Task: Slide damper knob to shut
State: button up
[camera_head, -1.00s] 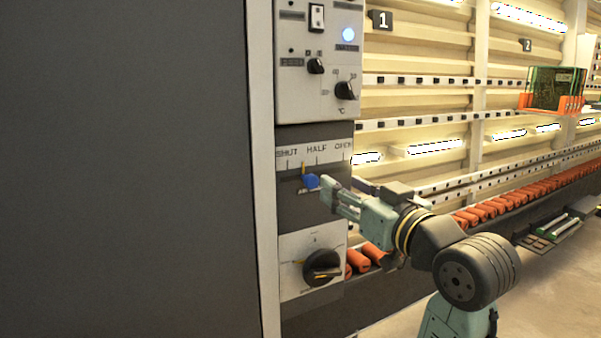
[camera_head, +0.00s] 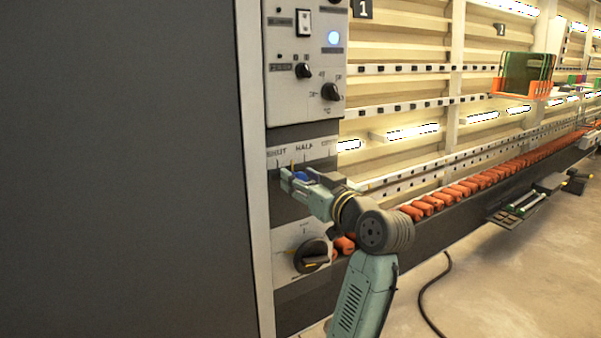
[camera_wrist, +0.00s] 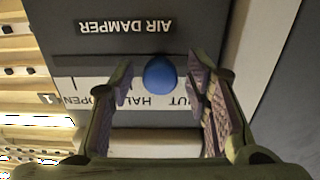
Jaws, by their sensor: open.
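The damper knob is a round blue knob (camera_wrist: 160,73) on the dark air damper panel. The wrist view shows it upside down, between the two fingers of my open gripper (camera_wrist: 161,83). A gap shows on each side, wider on the left; contact cannot be told. In the head view the knob (camera_head: 300,175) is partly hidden by my gripper (camera_head: 297,178).
Above is a control panel (camera_head: 289,95) with small black knobs and a lit lamp. Below is a large black rotary knob (camera_head: 311,256). A dark cabinet wall (camera_head: 120,170) fills the left. A conveyor with orange rollers (camera_head: 470,187) runs to the right.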

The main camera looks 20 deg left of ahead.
jog(key=shift+w+a, duration=0.2)
jog(key=shift+a, duration=0.05)
jog(key=shift+c, duration=0.5)
grip_shut()
dwell(0.4)
